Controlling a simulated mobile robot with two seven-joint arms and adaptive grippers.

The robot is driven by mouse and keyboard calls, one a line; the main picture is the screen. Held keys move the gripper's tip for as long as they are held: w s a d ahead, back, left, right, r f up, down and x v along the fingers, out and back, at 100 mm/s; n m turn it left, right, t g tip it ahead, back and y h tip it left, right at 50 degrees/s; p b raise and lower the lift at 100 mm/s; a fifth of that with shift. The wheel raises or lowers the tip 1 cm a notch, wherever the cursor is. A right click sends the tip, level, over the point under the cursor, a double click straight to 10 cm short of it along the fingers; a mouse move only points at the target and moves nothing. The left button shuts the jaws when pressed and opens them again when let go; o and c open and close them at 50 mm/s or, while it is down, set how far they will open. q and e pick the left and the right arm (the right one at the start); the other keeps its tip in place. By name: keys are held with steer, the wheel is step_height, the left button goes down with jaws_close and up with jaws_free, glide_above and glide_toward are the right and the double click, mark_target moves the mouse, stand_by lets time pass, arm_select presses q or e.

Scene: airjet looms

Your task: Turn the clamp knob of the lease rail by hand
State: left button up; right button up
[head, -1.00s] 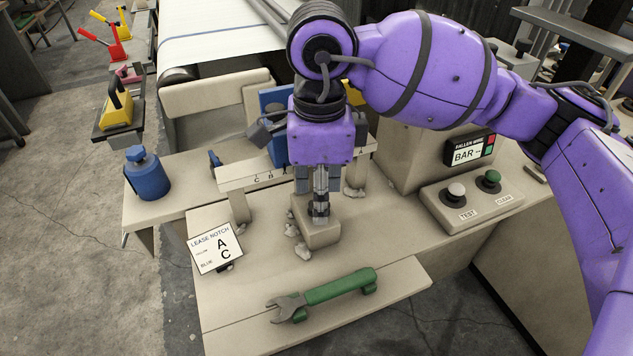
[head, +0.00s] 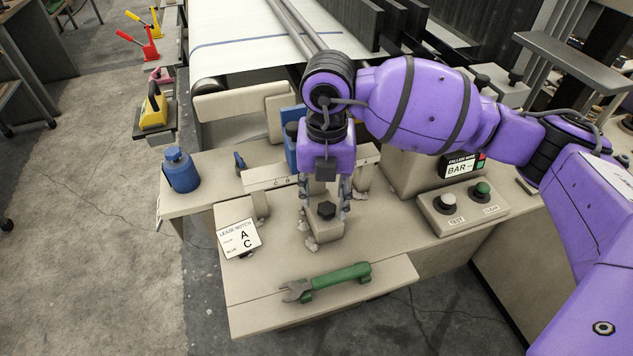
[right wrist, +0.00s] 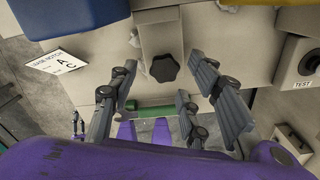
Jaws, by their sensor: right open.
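The clamp knob (head: 326,210) is a black lobed knob on top of a beige block (head: 323,230) at the front of the lease rail (head: 265,178). My right gripper (head: 325,204) points down over it. Its fingers are open, one on each side of the knob with gaps between. The right wrist view also shows the knob (right wrist: 163,68) between the spread fingers, not gripped. I cannot tell exactly how high the fingertips are relative to the knob. My left gripper is not in view.
A green-handled wrench (head: 335,282) lies on the front ledge. A lease notch card (head: 238,240) stands left of the block. A blue bottle (head: 181,170) is at the left. A button box (head: 463,207) is at the right. The bench between wrench and block is clear.

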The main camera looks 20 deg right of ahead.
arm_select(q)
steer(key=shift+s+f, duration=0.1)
arm_select(e)
steer(key=shift+f, duration=0.2)
steer(key=shift+s+f+b, duration=0.1)
steer(key=shift+f+b, duration=0.35)
steer(key=shift+f, duration=0.6)
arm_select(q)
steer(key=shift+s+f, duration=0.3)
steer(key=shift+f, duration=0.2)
arm_select(e)
steer(key=c, duration=1.1)
steer(key=shift+n, duration=0.9)
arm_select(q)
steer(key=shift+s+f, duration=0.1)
arm_select(e)
steer(key=o, duration=1.1)
steer(key=shift+r, duration=0.1)
